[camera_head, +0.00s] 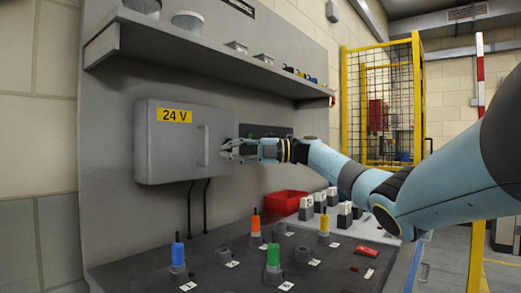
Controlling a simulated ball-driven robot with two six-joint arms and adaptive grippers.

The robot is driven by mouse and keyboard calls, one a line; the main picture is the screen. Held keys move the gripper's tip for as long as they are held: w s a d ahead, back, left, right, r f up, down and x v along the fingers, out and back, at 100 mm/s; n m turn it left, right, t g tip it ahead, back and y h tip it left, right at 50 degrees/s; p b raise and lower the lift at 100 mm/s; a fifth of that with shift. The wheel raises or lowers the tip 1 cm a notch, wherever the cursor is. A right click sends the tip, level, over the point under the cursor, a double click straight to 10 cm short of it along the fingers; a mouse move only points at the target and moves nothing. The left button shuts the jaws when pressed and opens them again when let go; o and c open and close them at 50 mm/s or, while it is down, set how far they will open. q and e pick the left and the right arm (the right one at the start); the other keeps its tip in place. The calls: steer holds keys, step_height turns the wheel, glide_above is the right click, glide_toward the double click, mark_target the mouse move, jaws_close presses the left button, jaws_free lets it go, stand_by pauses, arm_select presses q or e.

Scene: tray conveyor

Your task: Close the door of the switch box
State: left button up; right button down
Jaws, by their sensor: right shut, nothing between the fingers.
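The switch box (146,150) is a grey box on the upright back panel, with a yellow "24 V" label on its front. Its door (180,150) lies flat across the front and looks shut, with a vertical handle near its right edge. Whether a narrow gap is left at the edge I cannot tell. My right gripper (226,150) is shut and empty, its fingertips at the right edge of the door, beside the handle. Whether it touches the door I cannot tell. My left gripper is not in view.
A shelf (200,50) with cups and small parts runs above the box. Below, the bench carries blue, orange, green and yellow pegs, a red bin (284,202) and several white blocks. A yellow mesh fence (390,100) stands behind at the right.

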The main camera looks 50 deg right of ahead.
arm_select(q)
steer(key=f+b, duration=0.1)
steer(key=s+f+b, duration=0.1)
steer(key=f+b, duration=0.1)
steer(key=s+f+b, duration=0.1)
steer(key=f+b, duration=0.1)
arm_select(e)
steer(key=s+d, duration=0.1)
steer(key=d, duration=0.9)
steer(key=shift+s, duration=0.35)
steer(key=shift+s+f, duration=0.1)
